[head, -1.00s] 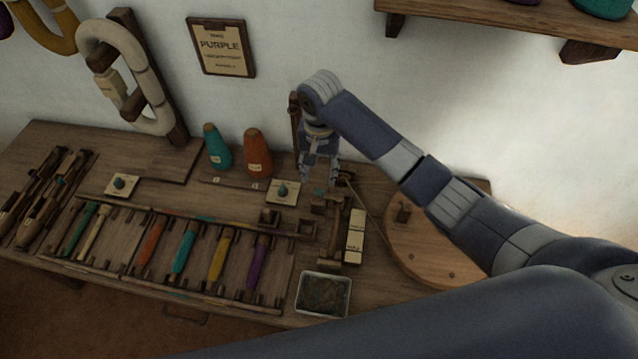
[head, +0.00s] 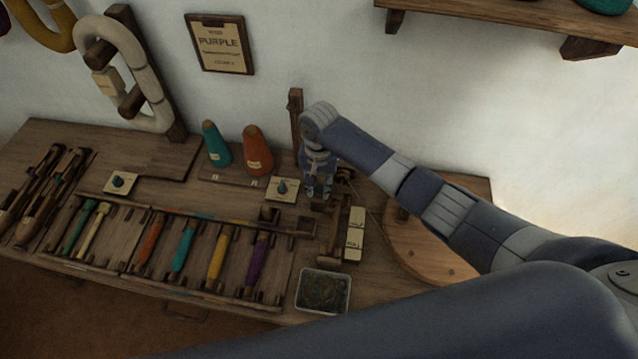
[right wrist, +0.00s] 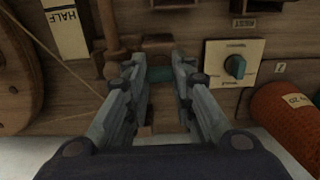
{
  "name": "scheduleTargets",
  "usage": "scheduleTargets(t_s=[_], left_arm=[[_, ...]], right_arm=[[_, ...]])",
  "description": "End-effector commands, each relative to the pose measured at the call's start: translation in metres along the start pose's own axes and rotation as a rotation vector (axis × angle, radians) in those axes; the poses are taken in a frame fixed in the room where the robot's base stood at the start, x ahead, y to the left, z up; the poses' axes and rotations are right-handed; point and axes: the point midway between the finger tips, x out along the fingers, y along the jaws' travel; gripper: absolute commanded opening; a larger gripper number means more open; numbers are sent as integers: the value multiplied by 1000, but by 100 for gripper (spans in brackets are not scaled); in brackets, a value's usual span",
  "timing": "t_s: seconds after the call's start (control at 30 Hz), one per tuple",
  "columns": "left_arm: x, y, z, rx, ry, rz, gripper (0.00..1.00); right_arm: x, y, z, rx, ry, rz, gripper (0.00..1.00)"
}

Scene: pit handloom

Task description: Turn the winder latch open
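My right gripper (head: 318,196) reaches down over the winder at the back right of the bench. In the right wrist view its two fingers (right wrist: 159,72) are apart, one on each side of a small teal piece (right wrist: 160,74) on a wooden block, which looks like the winder latch. I cannot tell whether the fingers touch it. In the head view the gripper hides this piece. The winder's wooden spindle (right wrist: 112,40) stands just left of the fingers in the wrist view. My left gripper is not in view.
A round wooden wheel (head: 440,250) lies to the right, with a thread running towards the winder. A label card (head: 355,235), a knob plate (head: 282,189) and an orange cone (head: 257,152) are close by. A metal tray (head: 322,291) sits at the front edge.

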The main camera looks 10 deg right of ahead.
Motion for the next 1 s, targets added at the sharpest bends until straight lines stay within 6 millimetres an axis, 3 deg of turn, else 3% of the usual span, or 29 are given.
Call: scheduleTargets(t_s=[0.47,1.0], left_arm=[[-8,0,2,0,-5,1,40],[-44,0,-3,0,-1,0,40]], right_arm=[[-2,0,0,-52,-2,1,0],[-3,0,1,-487,-3,1,0]])
